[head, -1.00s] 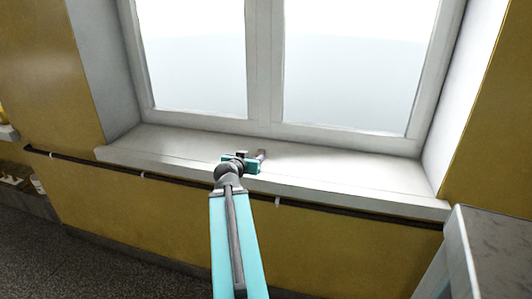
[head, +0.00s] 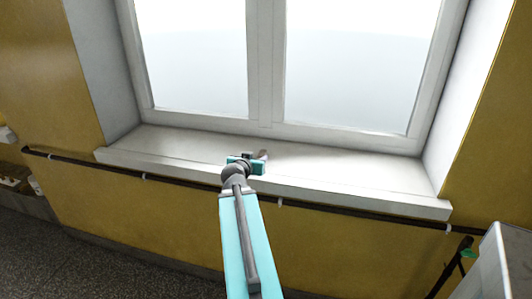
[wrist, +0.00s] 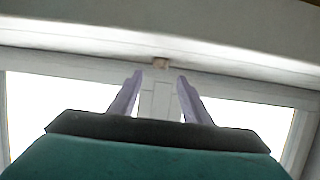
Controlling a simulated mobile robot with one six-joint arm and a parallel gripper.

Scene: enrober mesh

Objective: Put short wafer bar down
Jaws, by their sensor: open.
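My gripper (head: 262,155) is over the window sill, near its front edge and the middle of the window. In the wrist view my gripper (wrist: 160,77) is open, with two purple fingers apart and nothing held between them. In the head view I cannot make out the bar; my gripper and wrist cover that part of the sill.
The pale window sill (head: 350,180) is clear to the left and right of my gripper. The window frame (head: 265,70) stands behind it. A dark rail (head: 330,207) runs along the yellow wall below. A grey cabinet (head: 505,265) is at lower right, beside a dark pole (head: 450,270).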

